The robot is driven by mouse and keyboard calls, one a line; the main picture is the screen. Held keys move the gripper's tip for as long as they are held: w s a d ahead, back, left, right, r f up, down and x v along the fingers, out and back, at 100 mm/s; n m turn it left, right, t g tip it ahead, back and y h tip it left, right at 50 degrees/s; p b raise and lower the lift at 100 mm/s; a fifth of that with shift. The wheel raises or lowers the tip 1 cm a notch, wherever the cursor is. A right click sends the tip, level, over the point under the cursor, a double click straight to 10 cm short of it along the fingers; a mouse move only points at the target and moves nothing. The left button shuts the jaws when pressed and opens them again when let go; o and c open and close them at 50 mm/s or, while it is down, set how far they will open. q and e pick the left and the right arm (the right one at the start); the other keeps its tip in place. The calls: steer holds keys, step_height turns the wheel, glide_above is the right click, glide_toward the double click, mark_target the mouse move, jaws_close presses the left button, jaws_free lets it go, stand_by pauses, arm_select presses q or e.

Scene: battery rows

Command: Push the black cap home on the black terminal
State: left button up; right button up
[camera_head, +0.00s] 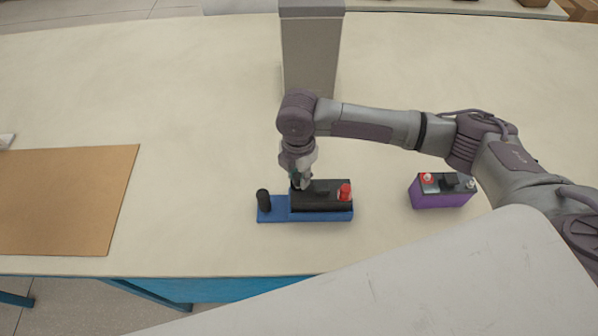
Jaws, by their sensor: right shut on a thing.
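A black battery (320,204) sits in a blue tray (273,213) on the table. A red cap (345,192) stands on the battery's right end. My right gripper (300,184) points down at the battery's left end and is shut on a small dark thing, which looks like the black cap. The fingers hide most of the cap and the black terminal, so I cannot tell how far down the cap sits. My left gripper is not in view.
A black upright cylinder (264,200) stands on the tray's left part. A purple battery (442,197) stands to the right, under my right arm. A tall grey block (310,55) stands behind. A brown board (65,198) lies at left. The table (195,130) is clear between.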

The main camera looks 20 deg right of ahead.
steer(key=shift+f, duration=0.65)
stand_by(1.0)
steer(key=o, duration=1.3)
steer(key=shift+r, duration=0.15)
steer(key=shift+r+p, duration=3.4)
steer(key=shift+p, duration=0.4)
